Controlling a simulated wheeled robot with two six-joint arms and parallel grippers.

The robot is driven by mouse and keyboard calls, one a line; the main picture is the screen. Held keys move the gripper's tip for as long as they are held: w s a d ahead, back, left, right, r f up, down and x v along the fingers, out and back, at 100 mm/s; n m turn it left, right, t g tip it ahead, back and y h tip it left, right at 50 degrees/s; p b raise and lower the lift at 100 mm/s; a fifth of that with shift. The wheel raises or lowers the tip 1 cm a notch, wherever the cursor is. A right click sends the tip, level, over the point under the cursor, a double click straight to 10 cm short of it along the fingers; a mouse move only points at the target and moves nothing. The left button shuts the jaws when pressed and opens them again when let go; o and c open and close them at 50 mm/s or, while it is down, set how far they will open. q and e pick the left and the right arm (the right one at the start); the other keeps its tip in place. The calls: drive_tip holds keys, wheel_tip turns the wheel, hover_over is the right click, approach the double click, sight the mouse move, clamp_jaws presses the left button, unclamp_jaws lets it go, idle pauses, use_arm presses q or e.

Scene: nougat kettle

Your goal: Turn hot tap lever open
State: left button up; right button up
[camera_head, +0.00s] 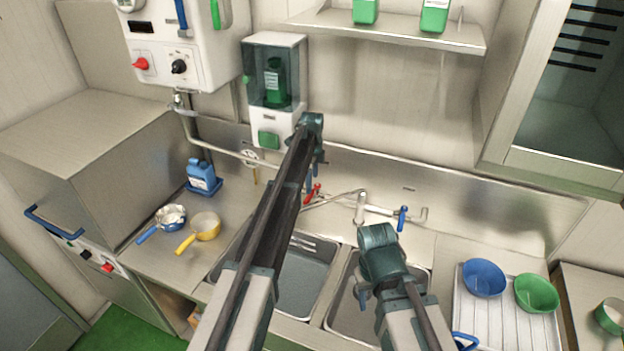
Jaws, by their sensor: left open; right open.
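The red hot tap lever (313,193) sits on the left end of the wall-mounted mixer tap (360,205) behind the sinks. A blue lever (403,218) is on its right end. My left arm reaches up across the middle, and my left gripper (314,172) points down just above the red lever. It is open, and the arm partly hides it. I cannot tell whether it touches the lever. My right gripper (363,297) is open and empty over the right sink, below and in front of the tap.
Two sink basins (305,277) lie under the arms. A ribbed drainer (500,325) holds a blue bowl (484,278) and a green bowl (536,293). Left are a yellow-handled pan (205,226), a blue-handled pan (171,217) and a blue bottle (203,175). A dispenser (275,85) hangs above.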

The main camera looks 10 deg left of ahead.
wheel_tip(320, 180, up, 7)
drive_tip(key=p, duration=0.5)
drive_tip(key=shift+f, duration=0.2)
